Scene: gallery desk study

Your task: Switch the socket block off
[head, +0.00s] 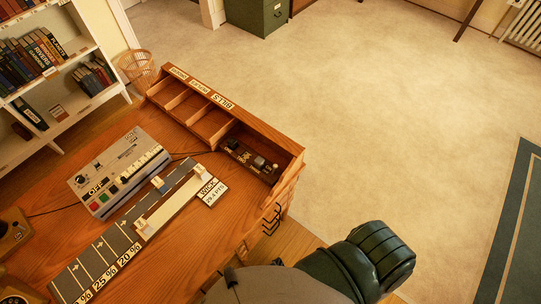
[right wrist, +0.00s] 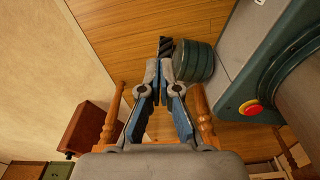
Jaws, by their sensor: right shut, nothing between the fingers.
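In the head view a dark block that looks like the socket block (head: 247,157) lies in the rightmost compartment of the wooden desk organiser. It has dark plugs or knobs and small light marks on top. Its switch is too small to make out. Neither gripper shows in the head view. In the right wrist view my right gripper (right wrist: 161,75) is shut and empty, with wooden flooring behind its fingers. Turned wooden legs show on both sides of it. The socket block is not seen in that view.
The organiser (head: 226,102) edges the desk (head: 190,250). A grey machine (head: 150,149) with coloured buttons and an "OFF" label stands on the desk, beside a long dark-and-pale strip board (head: 105,247). A bookcase (head: 75,114) and wire basket (head: 137,66) are left.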

